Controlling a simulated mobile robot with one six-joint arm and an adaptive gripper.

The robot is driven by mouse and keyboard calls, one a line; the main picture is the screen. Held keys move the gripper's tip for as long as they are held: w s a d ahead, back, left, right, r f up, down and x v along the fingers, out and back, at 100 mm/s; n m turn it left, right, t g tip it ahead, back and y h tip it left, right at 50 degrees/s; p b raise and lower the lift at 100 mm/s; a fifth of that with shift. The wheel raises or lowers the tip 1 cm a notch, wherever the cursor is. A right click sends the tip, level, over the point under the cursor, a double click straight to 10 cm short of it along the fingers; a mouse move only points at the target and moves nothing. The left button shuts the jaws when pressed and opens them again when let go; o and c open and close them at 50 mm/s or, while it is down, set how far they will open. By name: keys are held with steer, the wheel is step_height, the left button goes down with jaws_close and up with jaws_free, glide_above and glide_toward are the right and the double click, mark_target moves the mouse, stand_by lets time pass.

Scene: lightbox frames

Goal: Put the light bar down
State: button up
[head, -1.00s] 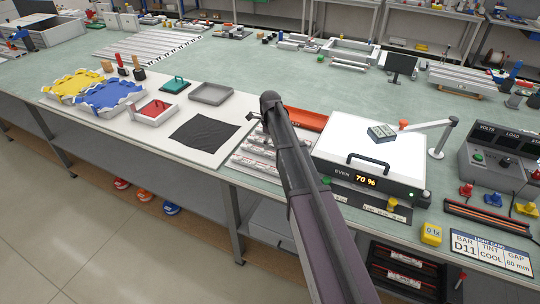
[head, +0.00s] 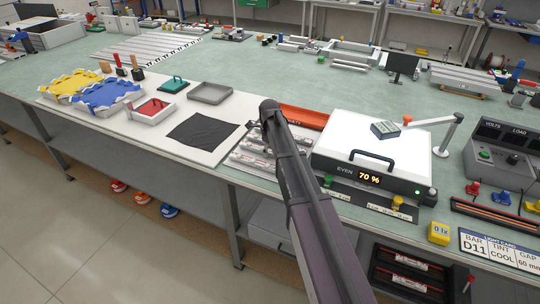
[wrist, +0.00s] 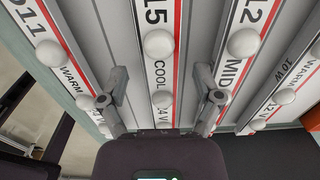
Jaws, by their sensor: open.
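My gripper (wrist: 160,88) is open, with one finger on each side of this bar. I cannot tell whether the fingers touch it. In the head view, the bars (head: 252,160) lie on the bench left of the lightbox, partly hidden by my arm. My fingertips are mostly hidden there.
The white lightbox (head: 330,143), reading 70 %, stands close to the right of my arm. An orange-red tray (head: 305,116) lies behind the bars. A black cloth (head: 200,130) lies on a white board to the left. A lamp post (head: 451,130) stands behind the lightbox's right side.

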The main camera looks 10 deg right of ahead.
stand_by(0.5)
jaws_close()
steer(key=shift+r, duration=0.1)
step_height(320, 180, up, 3)
steer(key=p, duration=0.2)
steer(key=shift+f+p, duration=0.2)
steer(key=shift+p, duration=0.2)
steer(key=s, duration=0.5)
steer(key=s+r+p, duration=0.1)
steer(key=s, duration=0.4)
steer(key=s+d+r+p, duration=0.1)
steer(key=s, duration=0.5)
steer(key=shift+r, duration=0.1)
